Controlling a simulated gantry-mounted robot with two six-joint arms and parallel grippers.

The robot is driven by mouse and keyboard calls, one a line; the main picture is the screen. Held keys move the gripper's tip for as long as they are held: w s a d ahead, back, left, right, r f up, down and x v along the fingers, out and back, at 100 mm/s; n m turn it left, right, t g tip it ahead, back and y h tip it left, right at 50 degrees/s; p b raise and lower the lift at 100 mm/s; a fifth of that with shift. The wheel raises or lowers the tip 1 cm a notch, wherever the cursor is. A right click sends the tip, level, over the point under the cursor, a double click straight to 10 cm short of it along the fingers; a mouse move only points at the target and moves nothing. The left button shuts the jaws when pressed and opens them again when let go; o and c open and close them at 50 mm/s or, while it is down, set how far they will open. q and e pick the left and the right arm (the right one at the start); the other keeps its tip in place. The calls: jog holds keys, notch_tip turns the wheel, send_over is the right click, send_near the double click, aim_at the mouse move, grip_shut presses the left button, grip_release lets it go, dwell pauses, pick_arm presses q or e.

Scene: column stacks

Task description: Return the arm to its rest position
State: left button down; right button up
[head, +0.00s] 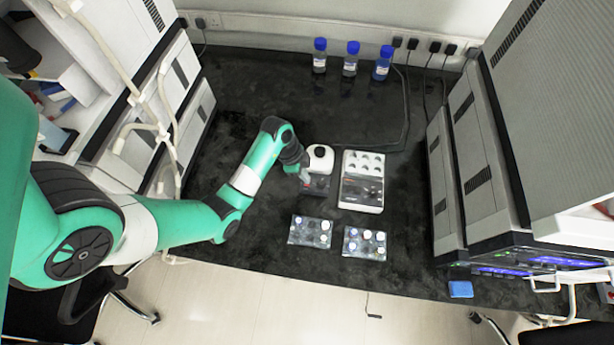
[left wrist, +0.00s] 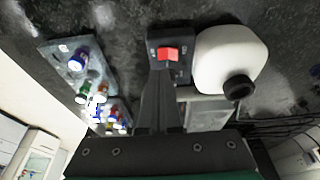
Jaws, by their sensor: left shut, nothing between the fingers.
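My left arm, green and white, reaches in from the left in the head view. Its gripper (head: 305,176) points down over a small black device with a red switch, close to its top. In the left wrist view the left gripper (left wrist: 160,72) is shut with nothing between its fingers, and its tips are just below the red rocker switch (left wrist: 168,54). I cannot tell whether the tips touch the device. A white rounded container (left wrist: 228,60) with a black cap stands beside the switch box. My right gripper does not show.
A white instrument (head: 362,182) with round wells stands to the right of the device. Two racks (head: 310,231) (head: 365,243) with vials lie in front. Blue-capped bottles (head: 350,58) stand at the back. Tall column stacks (head: 480,170) flank the right side. The dark bench is clear at back left.

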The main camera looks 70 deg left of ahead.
pick_arm(q)
notch_tip(320, 180, up, 2)
jog(key=shift+r+p, duration=0.2)
jog(key=shift+p, duration=0.6)
jog(key=shift+f, duration=0.1)
